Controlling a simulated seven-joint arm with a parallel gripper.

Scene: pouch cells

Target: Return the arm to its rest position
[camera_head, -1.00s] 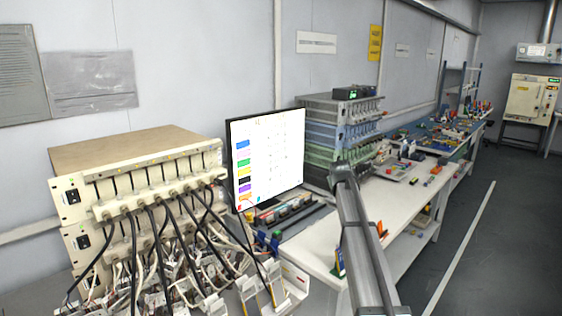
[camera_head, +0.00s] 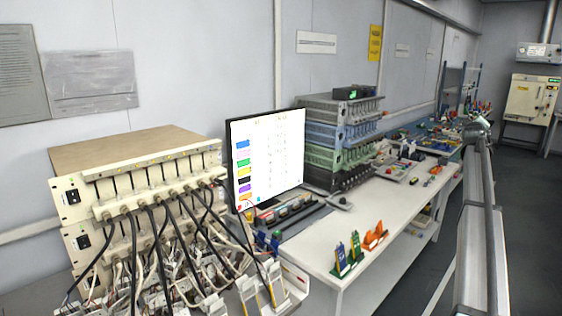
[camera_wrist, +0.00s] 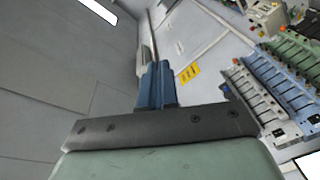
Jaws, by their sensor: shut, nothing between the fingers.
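My gripper (camera_wrist: 156,68) shows in the wrist view with its blue fingers together and nothing between them. It is in free space in front of the room's grey surfaces, touching nothing that I can see. In the head view my arm stands at the right, over the floor beside the bench; the fingers cannot be made out there.
A white bench (camera_head: 312,248) carries green pouch holders (camera_head: 347,254), an orange holder (camera_head: 375,236) and stacked testers (camera_head: 335,150). A monitor (camera_head: 268,155) and a cabled cream rack (camera_head: 140,180) stand left. The tester rack also shows in the wrist view (camera_wrist: 262,98).

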